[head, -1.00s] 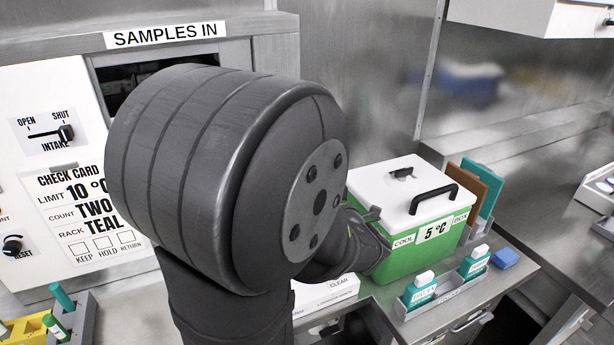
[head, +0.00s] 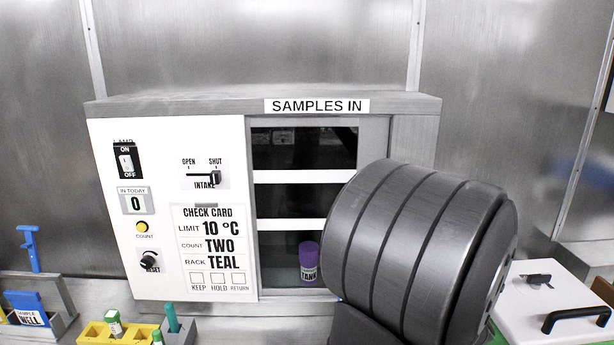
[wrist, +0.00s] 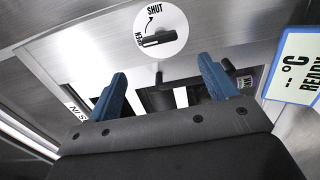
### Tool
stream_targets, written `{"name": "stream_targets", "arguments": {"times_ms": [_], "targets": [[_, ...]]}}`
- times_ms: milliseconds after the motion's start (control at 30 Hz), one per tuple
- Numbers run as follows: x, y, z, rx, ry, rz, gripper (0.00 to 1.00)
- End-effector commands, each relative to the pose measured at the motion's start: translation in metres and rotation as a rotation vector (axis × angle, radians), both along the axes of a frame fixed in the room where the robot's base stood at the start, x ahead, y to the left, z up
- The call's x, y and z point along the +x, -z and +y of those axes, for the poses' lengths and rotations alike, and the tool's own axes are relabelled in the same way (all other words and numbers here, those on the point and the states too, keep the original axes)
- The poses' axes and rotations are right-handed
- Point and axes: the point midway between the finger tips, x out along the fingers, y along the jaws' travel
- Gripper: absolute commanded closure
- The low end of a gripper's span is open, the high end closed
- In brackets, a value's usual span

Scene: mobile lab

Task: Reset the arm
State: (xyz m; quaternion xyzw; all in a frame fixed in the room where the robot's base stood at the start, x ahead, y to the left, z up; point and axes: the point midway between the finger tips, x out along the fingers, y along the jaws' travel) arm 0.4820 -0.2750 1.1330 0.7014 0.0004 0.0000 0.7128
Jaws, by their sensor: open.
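My gripper (wrist: 160,70) shows in the wrist view as two blue fingers held wide apart, with nothing between them. Beyond the fingertips are a dark handle bar (wrist: 192,79) and a round white plate with a black lever (wrist: 160,39), marked SHUT. I cannot tell whether a finger touches the bar. In the head view my dark arm fills the lower right, and my gripper is hidden or outside the picture.
The SAMPLES IN cabinet (head: 172,128) has a shelved opening holding a purple-capped tank (head: 309,262); my arm covers part of it. The cool box (head: 550,297) is at right. A yellow rack (head: 98,334) stands at front left. A °C READY display (wrist: 297,65) is close on the wrist view's right.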

Motion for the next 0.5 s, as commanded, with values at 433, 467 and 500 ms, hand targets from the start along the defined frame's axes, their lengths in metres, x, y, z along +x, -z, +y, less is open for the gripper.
{"name": "stream_targets", "arguments": {"times_ms": [433,467,500], "targets": [[0.083,0.000,0.001,0.001,-0.002,0.000,0.22],[0.086,0.000,0.001,0.001,-0.001,0.000,0.22],[0.090,0.000,0.000,0.001,-0.001,-0.001,0.22]]}}
